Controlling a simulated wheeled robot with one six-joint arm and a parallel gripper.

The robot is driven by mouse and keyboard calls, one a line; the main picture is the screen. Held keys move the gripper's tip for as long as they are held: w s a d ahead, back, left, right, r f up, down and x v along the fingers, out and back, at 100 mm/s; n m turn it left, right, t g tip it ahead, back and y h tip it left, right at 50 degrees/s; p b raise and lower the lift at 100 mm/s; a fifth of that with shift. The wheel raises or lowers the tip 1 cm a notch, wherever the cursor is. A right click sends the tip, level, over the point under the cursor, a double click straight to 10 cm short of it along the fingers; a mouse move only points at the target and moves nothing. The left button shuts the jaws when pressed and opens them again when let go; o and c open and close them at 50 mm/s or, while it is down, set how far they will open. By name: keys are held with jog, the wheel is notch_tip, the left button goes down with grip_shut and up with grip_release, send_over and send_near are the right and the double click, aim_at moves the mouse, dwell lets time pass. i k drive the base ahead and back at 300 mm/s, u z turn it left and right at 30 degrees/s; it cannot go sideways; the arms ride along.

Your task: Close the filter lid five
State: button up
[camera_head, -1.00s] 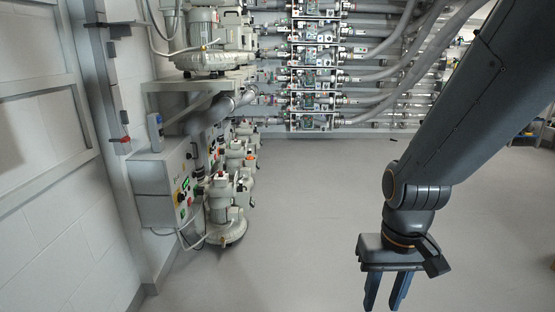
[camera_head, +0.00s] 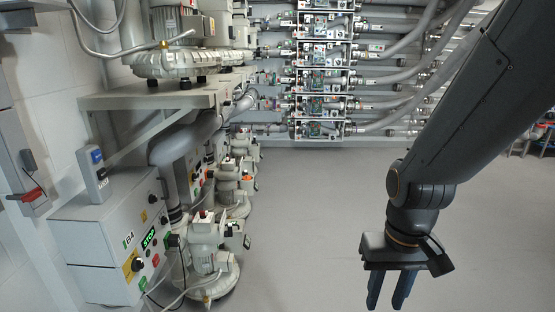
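My gripper (camera_head: 389,298) hangs at the lower right with its two dark blue fingers pointing down. The fingers are apart, with only grey floor seen between them, so it is open and empty. A rack of stacked filter-like units (camera_head: 322,78) stands at the back, joined to pipes on both sides. I cannot tell which unit or lid is number five, or whether any lid is open; they are too small. My gripper is well in front of the rack and touches nothing.
Blower units (camera_head: 207,258) stand on the floor at the left, with another blower (camera_head: 177,65) on a shelf (camera_head: 150,100) above. A control box (camera_head: 95,245) juts from the left wall. Grey hoses (camera_head: 425,85) run right from the rack. The middle floor (camera_head: 310,200) is clear.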

aim_at(248, 165)
jog(key=i, duration=8.9)
jog(key=u, duration=4.5)
